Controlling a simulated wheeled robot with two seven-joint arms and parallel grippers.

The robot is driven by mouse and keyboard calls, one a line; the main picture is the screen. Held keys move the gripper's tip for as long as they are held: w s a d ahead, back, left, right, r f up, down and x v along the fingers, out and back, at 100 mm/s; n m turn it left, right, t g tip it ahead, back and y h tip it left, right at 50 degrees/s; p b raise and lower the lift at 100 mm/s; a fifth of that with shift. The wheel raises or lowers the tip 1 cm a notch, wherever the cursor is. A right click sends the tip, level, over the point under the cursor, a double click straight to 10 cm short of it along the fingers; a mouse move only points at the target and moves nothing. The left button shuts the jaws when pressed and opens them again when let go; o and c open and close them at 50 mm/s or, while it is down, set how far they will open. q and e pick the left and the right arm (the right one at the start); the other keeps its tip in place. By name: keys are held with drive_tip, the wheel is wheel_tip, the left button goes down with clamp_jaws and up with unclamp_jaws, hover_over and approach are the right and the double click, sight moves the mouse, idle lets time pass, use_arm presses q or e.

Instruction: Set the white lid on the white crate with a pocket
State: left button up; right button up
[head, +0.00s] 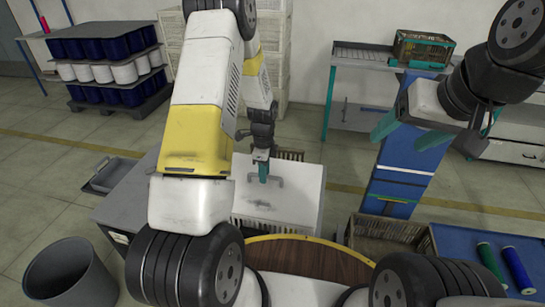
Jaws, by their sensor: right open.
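The white lid (300,190) is a pale flat panel with a grey handle bar, at the centre. It lies over or just above the white crate (262,226), whose slatted wall shows along its near edge; I cannot tell if they touch. The crate's pocket cannot be made out. My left gripper (263,172) points down at the lid's handle, its teal fingers close together and overlapping the bar; it appears shut on it. My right gripper (410,130) is open and empty, raised at the upper right, away from the lid.
A round wooden table (310,262) is in front. A brown crate (386,232) stands right of the lid, beside a blue surface (452,240) with green and blue bobbins. A grey bin (70,275) is at lower left. Stacked spools (105,62) and a bench (360,58) stand behind.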

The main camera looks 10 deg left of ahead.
idle(0.3)
use_arm(q)
wheel_tip(320, 180, up, 8)
drive_tip(key=shift+f, duration=0.1)
idle(0.3)
idle(0.3)
